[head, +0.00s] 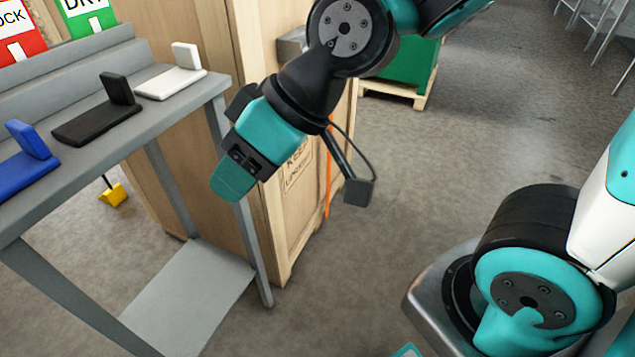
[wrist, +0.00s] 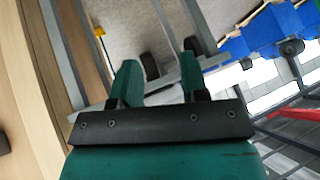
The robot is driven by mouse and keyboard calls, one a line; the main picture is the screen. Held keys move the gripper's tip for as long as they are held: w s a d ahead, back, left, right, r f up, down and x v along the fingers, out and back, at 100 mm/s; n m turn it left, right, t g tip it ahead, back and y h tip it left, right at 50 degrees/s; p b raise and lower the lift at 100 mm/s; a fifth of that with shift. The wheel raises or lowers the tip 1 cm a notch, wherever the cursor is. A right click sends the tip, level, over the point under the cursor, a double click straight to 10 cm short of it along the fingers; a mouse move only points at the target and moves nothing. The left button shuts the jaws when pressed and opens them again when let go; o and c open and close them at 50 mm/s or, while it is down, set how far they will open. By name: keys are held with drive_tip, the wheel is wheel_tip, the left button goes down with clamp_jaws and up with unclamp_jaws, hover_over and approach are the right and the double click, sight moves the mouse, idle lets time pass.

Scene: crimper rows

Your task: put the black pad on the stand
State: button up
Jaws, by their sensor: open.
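The black pad (head: 97,122) lies on a grey bench (head: 172,108) at the left of the head view. It is a flat slab with a short upright block at its far end. It lies between a blue pad and a white pad of the same shape. My gripper (head: 232,185) hangs in the air to the right of the bench, apart from the black pad and pointing down and left. In the wrist view my gripper (wrist: 158,72) has its two teal fingers spread with nothing held between them. I cannot tell which thing is the stand.
The blue pad (head: 22,172) and white pad (head: 170,84) flank the black one. Red (head: 22,45) and green (head: 90,22) signs stand behind on the bench. A wooden crate (head: 300,210) stands close behind my gripper. Open floor (head: 470,130) lies to the right.

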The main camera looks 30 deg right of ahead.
drive_tip(key=s+d+m+g+h, duration=0.1)
drive_tip(key=s+d+g+h, duration=0.2)
drive_tip(key=s+d, duration=0.2)
drive_tip(key=shift+s+d, duration=0.35)
drive_tip(key=shift+s, duration=0.45)
idle(0.6)
